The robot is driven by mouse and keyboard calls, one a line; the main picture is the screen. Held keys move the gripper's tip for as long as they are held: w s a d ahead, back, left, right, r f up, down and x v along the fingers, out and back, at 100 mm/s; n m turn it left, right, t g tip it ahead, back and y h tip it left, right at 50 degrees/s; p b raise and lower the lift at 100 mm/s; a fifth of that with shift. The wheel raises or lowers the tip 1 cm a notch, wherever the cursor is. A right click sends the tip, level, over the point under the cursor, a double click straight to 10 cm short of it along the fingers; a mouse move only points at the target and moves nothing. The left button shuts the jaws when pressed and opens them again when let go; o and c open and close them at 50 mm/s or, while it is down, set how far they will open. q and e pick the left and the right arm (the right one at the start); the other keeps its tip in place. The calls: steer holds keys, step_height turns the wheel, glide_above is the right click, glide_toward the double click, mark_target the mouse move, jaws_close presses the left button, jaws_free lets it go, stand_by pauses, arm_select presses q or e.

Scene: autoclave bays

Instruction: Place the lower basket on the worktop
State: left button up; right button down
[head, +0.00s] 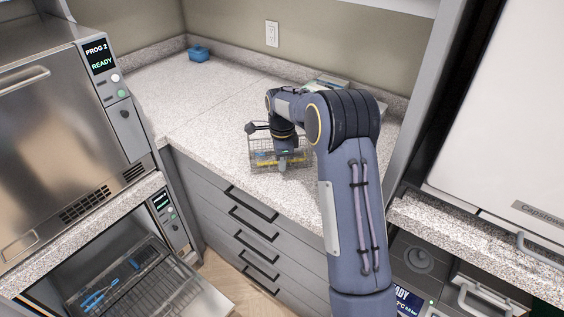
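A small wire basket (262,150) with yellow items in it is over the front part of the speckled worktop (215,115). I cannot tell whether its bottom touches the surface. My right arm reaches over the worktop from the lower right. Its gripper (284,162) points down at the basket's right part. Its fingers are small and partly lost among the wires, so I cannot tell whether they are shut on it. A wire rack (150,295) with blue-handled tools (97,298) is in the open lower autoclave at the lower left. My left gripper is not in view.
The upper autoclave (50,110) at left is closed, its display reading PROG 2 READY. A small blue box (199,54) stands in the back corner. Flat items (328,84) lie behind my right arm. Drawers (245,215) are below. The worktop's left part is clear.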

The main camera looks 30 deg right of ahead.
steer(key=shift+f, duration=0.25)
steer(key=shift+f, duration=0.15)
steer(key=c, duration=1.7)
jaws_free()
step_height(320, 180, up, 11)
steer(key=p, duration=0.8)
steer(key=shift+p, duration=0.35)
steer(key=shift+r, duration=0.65)
